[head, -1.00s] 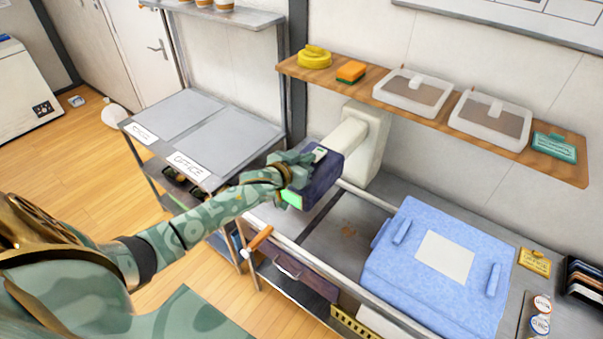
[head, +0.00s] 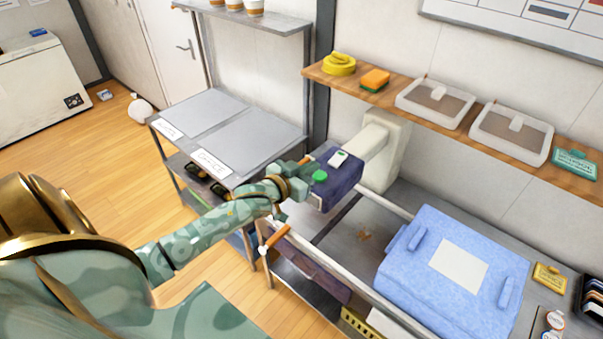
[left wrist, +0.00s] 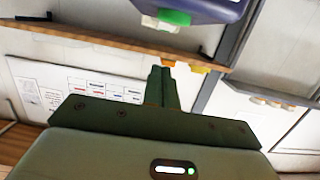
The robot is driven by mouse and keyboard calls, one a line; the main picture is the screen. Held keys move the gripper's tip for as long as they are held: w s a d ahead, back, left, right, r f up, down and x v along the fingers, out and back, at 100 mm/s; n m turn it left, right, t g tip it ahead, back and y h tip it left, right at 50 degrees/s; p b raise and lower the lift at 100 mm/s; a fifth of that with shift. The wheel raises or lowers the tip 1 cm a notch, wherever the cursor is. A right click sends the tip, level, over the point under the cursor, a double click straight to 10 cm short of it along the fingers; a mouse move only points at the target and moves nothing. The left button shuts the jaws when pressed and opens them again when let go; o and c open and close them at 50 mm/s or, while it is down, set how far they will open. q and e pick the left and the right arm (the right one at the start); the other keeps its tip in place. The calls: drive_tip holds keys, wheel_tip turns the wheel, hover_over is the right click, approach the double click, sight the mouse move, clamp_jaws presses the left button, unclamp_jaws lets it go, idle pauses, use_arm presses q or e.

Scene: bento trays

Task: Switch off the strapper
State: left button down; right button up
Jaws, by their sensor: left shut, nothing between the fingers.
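The strapper appears to be the dark purple machine head (head: 343,186) at the end of a cream arm (head: 378,140). A rounded green part (head: 319,176) shows on its near upper edge, and a white piece (head: 338,159) lies on top. My left gripper (head: 300,182) is shut and empty, just left of the machine head; I cannot tell whether it touches. In the left wrist view the closed fingers (left wrist: 163,85) point up, apart in the picture from the purple housing (left wrist: 210,8) and its green part (left wrist: 174,17). My right gripper is out of view.
A light blue box-like thing (head: 425,285) lies on the bench at right. A wooden shelf (head: 385,97) above holds a yellow roll (head: 339,64), an orange sponge (head: 375,79) and lidded trays. A metal rail and an orange handle (head: 275,236) are below my gripper.

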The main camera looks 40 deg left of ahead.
use_arm(q)
drive_tip(key=v, duration=0.3)
drive_tip(key=shift+s+f, duration=0.2)
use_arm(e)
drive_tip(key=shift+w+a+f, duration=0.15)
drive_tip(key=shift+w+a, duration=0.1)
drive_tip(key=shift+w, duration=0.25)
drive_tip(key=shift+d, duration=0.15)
